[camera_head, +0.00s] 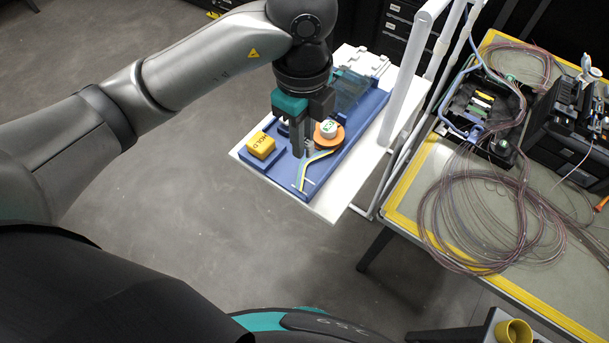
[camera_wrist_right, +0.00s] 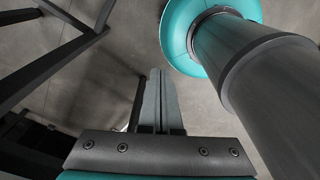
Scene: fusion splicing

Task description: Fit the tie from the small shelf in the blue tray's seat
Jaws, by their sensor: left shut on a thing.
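The blue tray (camera_head: 338,160) lies on a white board. My left gripper (camera_head: 303,152) points down over the middle of the tray, between a yellow HOLD block (camera_head: 262,145) and an orange disc (camera_head: 330,141). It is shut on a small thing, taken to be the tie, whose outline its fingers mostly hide. I cannot tell whether the tie touches the tray, and the seat is not clearly seen. My right gripper (camera_wrist_right: 160,100) is shut and empty in the right wrist view, with its fingers side by side over the floor.
A green-and-white cap (camera_head: 328,129) sits on the orange disc. Yellow and blue fibres (camera_head: 307,168) run along the tray. A clear blue cover (camera_head: 350,88) stands at its back. White posts (camera_head: 408,75) separate it from a yellow-edged table (camera_head: 405,205) with coiled cable (camera_head: 480,215).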

